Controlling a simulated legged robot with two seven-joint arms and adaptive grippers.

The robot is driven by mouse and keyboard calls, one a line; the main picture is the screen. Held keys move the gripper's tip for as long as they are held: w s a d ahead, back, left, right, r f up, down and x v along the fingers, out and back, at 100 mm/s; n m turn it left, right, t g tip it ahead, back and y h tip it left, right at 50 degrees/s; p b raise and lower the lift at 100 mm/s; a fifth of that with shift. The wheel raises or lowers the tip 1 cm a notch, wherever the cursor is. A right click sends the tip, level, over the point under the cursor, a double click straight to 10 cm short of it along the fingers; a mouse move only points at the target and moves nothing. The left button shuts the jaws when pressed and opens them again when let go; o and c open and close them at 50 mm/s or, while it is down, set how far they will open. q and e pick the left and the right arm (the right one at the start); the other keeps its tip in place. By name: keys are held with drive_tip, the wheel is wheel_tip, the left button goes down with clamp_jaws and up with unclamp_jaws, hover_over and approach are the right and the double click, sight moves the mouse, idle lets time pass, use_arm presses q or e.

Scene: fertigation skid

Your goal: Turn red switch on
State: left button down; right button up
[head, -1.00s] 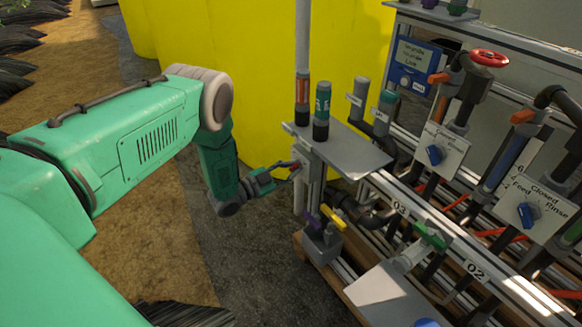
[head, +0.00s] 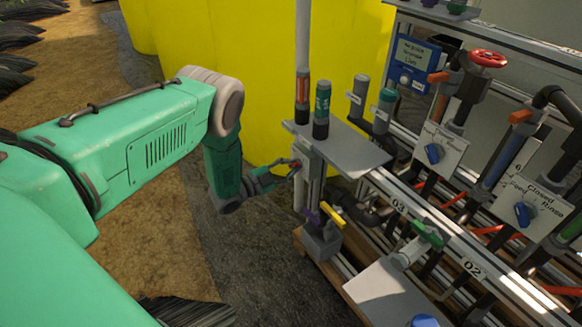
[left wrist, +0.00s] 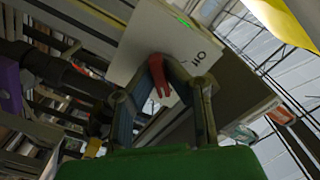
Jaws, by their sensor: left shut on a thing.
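The red switch (left wrist: 157,80) is on the face of a grey box (left wrist: 145,38) with an I/O marking, at the left end of the skid. In the left wrist view it is between my left gripper's (left wrist: 166,68) fingers, which are shut on it and partly cover it. A small green patch shows near the upper edge of the box face. In the head view my left gripper (head: 296,165) reaches the side of the box (head: 308,158) under the grey shelf, and only a little red shows at its tips. My right gripper is not in view.
The grey shelf (head: 352,151) above the box carries two upright cylinders, one with a green band (head: 322,98). Below are a purple and a yellow handle (head: 332,218). Pipes and valves fill the right side; a yellow tank (head: 260,70) stands behind. Open ground lies left.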

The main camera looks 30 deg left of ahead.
use_arm(q)
drive_tip(key=c, duration=1.6)
unclamp_jaws()
drive_tip(key=shift+f, duration=0.15)
drive_tip(key=shift+s+a, duration=0.15)
drive_tip(key=shift+s, duration=0.1)
drive_tip(key=v, duration=1.1)
drive_tip(key=shift+s, duration=0.2)
drive_tip(key=shift+a+f, duration=0.1)
